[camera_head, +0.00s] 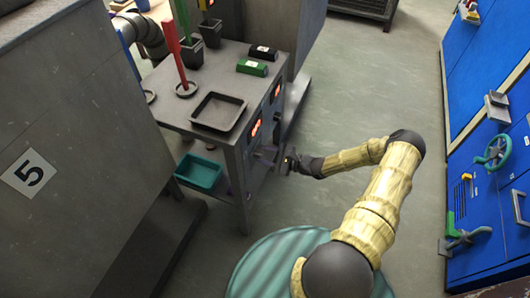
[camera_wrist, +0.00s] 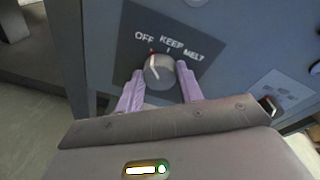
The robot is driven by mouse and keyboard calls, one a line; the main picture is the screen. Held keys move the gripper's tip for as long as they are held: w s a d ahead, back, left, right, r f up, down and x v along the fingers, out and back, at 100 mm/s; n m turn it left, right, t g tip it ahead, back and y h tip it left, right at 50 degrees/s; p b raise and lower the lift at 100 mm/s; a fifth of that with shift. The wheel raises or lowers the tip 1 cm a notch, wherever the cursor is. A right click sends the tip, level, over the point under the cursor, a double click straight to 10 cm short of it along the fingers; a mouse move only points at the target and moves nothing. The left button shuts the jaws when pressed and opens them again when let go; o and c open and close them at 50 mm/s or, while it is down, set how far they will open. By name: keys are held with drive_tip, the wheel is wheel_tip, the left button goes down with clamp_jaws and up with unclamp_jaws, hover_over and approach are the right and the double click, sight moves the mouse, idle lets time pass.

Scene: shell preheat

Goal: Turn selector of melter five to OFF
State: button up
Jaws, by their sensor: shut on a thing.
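The selector knob (camera_wrist: 160,72) is round and grey, on a dark plate marked OFF, KEEP and MELT in the wrist view. Its pale pointer line leans up and left, towards the side between OFF and KEEP. My gripper (camera_wrist: 159,70) has its two purple fingers on either side of the knob and is shut on it. In the head view my gripper (camera_head: 276,158) is at the front of the grey bench, and the knob cannot be made out there. No number shows beside the knob.
The grey bench (camera_head: 185,105) carries a black tray (camera_head: 218,111), green and black boxes, and a red-handled tool. A teal bin (camera_head: 199,172) sits on its lower shelf. Blue cabinets (camera_head: 480,190) with a green handwheel (camera_head: 493,152) stand at right. The floor between is clear.

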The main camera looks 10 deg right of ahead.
idle(0.4)
drive_tip(key=o, duration=1)
drive_tip(key=v, duration=1.7)
drive_tip(key=shift+s+d, duration=0.1)
drive_tip(key=shift+d, duration=0.05)
drive_tip(key=shift+d, duration=0.1)
drive_tip(key=shift+s, duration=0.1)
